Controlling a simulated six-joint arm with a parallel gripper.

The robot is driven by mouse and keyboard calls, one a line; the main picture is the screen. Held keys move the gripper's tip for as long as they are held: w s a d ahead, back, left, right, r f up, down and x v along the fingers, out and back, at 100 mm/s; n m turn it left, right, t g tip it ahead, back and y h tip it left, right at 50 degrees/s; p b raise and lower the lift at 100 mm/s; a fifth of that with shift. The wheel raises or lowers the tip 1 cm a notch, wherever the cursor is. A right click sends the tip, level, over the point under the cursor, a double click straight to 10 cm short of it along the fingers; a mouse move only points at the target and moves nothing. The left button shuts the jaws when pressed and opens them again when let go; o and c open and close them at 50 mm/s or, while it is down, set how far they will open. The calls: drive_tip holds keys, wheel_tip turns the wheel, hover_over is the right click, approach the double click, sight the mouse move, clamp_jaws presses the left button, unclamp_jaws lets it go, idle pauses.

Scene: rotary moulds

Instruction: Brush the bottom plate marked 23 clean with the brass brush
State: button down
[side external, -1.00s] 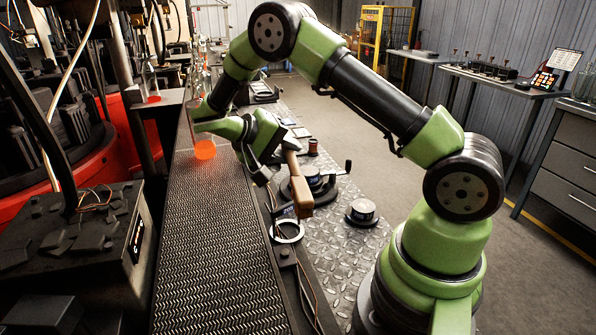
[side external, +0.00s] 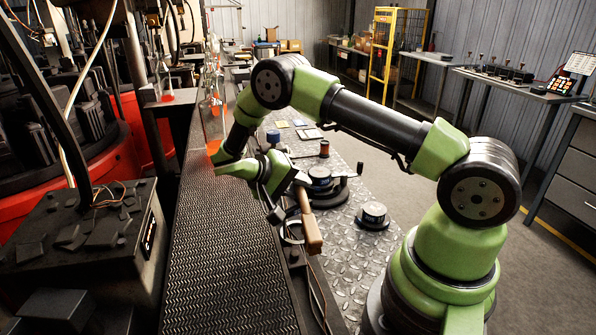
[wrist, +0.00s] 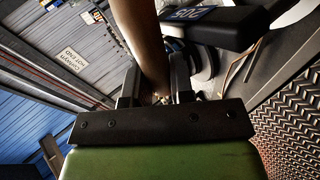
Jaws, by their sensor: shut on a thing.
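My gripper (side external: 299,184) is shut on the wooden handle of the brush (side external: 310,226), above the bench beside the conveyor. In the wrist view the wooden handle (wrist: 146,45) stands between the two dark jaws (wrist: 156,86). The brush's brass bristles cannot be made out. A round dark plate with a side handle (side external: 326,192) lies just right of the brush.
The dark textured conveyor (side external: 222,255) runs along the left of the bench. A glowing orange glass piece (side external: 213,147) is on it, near my wrist. A blue-topped piece (side external: 272,137) and a copper spool (side external: 324,148) stand farther back. Bare tread plate (side external: 345,245) shows at the front.

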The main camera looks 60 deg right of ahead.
drive_tip(key=shift+w+a+f, duration=0.15)
drive_tip(key=shift+w+a, duration=0.05)
drive_tip(key=shift+w, duration=0.4)
drive_tip(key=shift+w+a+f, duration=0.15)
drive_tip(key=shift+w+a, duration=0.05)
drive_tip(key=shift+w, duration=0.4)
drive_tip(key=shift+w+a+r, duration=0.15)
drive_tip(key=shift+w+r, duration=0.05)
drive_tip(key=shift+w, duration=0.4)
drive_tip(key=shift+s+d+f, duration=0.15)
drive_tip(key=shift+s+d, duration=0.05)
drive_tip(key=shift+s, duration=0.4)
drive_tip(key=shift+s+d, duration=0.2)
drive_tip(key=shift+s, duration=0.45)
drive_tip(key=shift+s+d, duration=0.15)
drive_tip(key=shift+s, duration=0.5)
drive_tip(key=shift+r, duration=4.45)
